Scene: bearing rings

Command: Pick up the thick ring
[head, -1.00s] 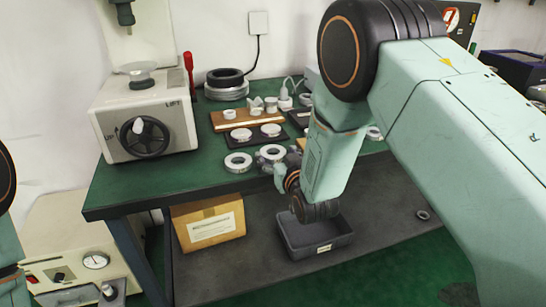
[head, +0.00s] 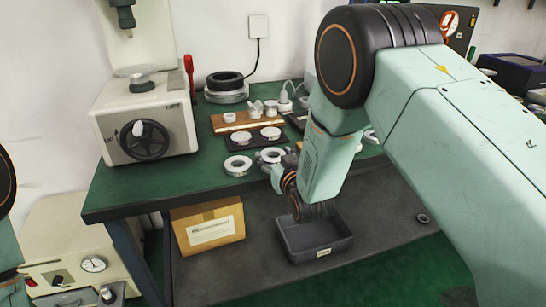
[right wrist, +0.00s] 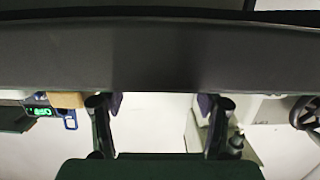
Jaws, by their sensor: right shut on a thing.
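A pale metal ring (head: 272,154) is at the front of the green table, at the fingers of my right gripper (head: 274,167). I take it for the thick ring. My right gripper is shut on it, with the fingers partly hidden by my own wrist; I cannot tell whether the ring touches the table. In the right wrist view the two fingers (right wrist: 160,105) stand apart, and a broad dark band crosses above them; the ring is not clear there. Another pale ring (head: 238,165) lies flat just left of it. My left gripper is out of view.
A dark pad (head: 240,146) holds two pale discs behind the rings. A wooden board (head: 218,123) with small parts lies farther back. A press-like machine (head: 145,125) stands at the left. A grey bin (head: 315,258) and a cardboard box (head: 208,240) stand below the table.

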